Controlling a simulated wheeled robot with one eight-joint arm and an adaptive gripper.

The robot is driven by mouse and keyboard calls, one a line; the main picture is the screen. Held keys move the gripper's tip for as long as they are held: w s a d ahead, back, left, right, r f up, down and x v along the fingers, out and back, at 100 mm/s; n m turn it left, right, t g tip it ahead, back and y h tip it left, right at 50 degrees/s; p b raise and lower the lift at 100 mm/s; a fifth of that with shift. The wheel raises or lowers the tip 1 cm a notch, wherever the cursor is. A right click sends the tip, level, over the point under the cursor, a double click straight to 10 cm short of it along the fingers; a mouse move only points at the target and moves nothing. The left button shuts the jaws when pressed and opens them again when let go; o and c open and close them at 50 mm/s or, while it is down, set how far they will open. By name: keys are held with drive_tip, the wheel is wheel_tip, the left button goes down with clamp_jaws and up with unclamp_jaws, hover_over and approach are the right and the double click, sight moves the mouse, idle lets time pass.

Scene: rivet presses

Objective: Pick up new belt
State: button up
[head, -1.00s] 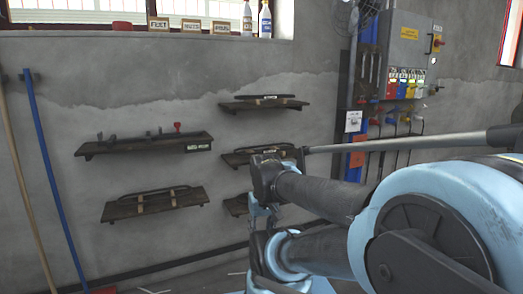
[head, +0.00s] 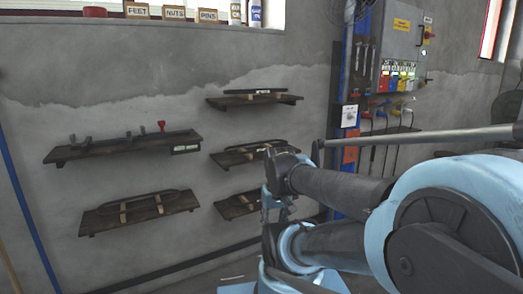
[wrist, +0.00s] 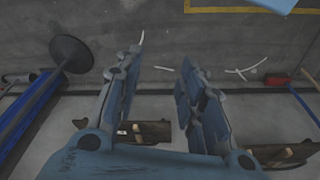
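Dark looped belts lie on small wooden wall shelves in the head view. One belt (head: 140,199) is on the lower left shelf, with light straps across it. Another belt (head: 262,145) is on the middle right shelf, and a thin dark one (head: 254,91) is on the top right shelf. The lower right shelf (head: 238,208) is partly behind my arm. I cannot tell which belt is the new one. My gripper (wrist: 162,65) is open in the wrist view, with nothing between its fingers. It is apart from the shelves (wrist: 143,133) seen low in that view.
An upper left shelf (head: 122,147) holds several dark parts and a red one. Labelled boxes stand on the window sill. An electrical cabinet (head: 400,45) and blue post are on the right. A blue pole (head: 30,215) leans at the left. White strips lie on the floor.

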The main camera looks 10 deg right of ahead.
drive_tip(key=w+a+r+n+t+y, duration=0.1)
drive_tip(key=w+a+r+n+t, duration=0.15)
drive_tip(key=w+r, duration=1.5)
drive_tip(key=w+a+r+t, duration=0.1)
drive_tip(key=w+a+r, duration=0.1)
drive_tip(key=w, duration=0.6)
drive_tip(key=w+a+r+y, duration=0.1)
drive_tip(key=w+a+r, duration=0.15)
drive_tip(key=w, duration=0.65)
drive_tip(key=w+a+r+t, duration=0.1)
drive_tip(key=w+a+r, duration=0.1)
drive_tip(key=w, duration=0.6)
drive_tip(key=shift+n+g, duration=0.25)
drive_tip(key=shift+n, duration=0.2)
drive_tip(key=shift+w+r+x, duration=0.1)
drive_tip(key=shift+w+x, duration=0.1)
drive_tip(key=shift+x, duration=4.05)
drive_tip(key=shift+w+r+x, duration=0.1)
drive_tip(key=shift+w+x, duration=0.05)
drive_tip(key=shift+x, duration=4.15)
drive_tip(key=shift+d, duration=0.1)
drive_tip(key=shift+c, duration=0.2)
